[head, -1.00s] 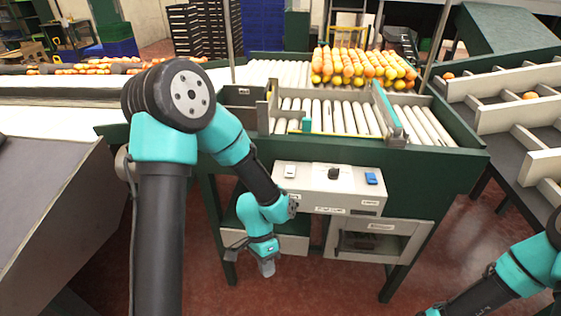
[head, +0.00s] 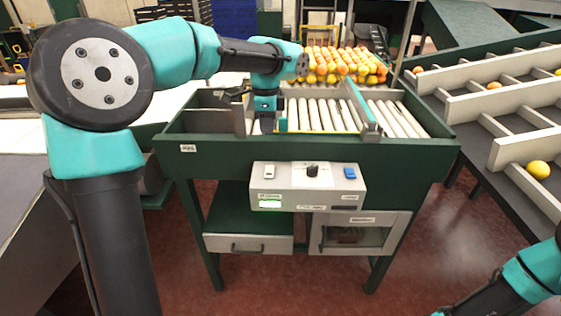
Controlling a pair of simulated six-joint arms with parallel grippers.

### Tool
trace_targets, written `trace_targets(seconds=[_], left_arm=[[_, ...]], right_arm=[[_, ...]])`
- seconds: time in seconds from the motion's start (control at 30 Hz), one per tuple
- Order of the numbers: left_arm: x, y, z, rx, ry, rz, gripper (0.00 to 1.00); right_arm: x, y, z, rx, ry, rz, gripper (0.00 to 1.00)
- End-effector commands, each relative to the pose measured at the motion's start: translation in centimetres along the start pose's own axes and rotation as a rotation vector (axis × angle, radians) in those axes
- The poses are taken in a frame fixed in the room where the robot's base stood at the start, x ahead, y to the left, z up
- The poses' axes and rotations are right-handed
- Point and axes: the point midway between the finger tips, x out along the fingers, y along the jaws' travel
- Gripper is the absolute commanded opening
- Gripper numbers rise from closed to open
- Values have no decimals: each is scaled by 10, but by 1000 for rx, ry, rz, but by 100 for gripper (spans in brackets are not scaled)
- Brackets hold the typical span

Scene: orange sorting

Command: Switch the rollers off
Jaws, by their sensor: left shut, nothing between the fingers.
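The roller table (head: 310,150) is green, with a bed of pale rollers (head: 318,115) on top. On its front is a grey control panel (head: 328,187) with a white rocker switch (head: 269,171), a black knob (head: 312,170) and a blue switch (head: 350,172). A label at the panel's lower left glows green (head: 270,204). My left gripper (head: 266,124) is shut and empty, pointing down over the left end of the roller bed, behind and above the panel. I cannot tell if it touches anything there. My right arm enters at lower right; its gripper is outside the picture.
Oranges (head: 340,65) are heaped behind the rollers. A teal-topped gate bar (head: 362,105) crosses the bed. At right, a sorting rack (head: 510,105) has pale dividers and a few fruits. A drawer (head: 248,244) and a glazed cabinet (head: 360,234) sit below. Space before the panel is clear.

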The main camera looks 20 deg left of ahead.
Motion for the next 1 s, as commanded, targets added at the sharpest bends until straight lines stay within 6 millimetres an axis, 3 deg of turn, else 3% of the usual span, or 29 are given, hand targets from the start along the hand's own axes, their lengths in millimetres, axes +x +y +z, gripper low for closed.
trace_targets(seconds=[0.1,0.43,1.0], left_arm=[[-11,-5,3,0,-2,-23,0],[-10,-5,3,0,-3,-23,0],[-16,10,3,0,-3,-22,0]], right_arm=[[0,0,0,0,0,0,43],[0,0,0,0,0,0,43],[0,0,0,0,0,0,43]])
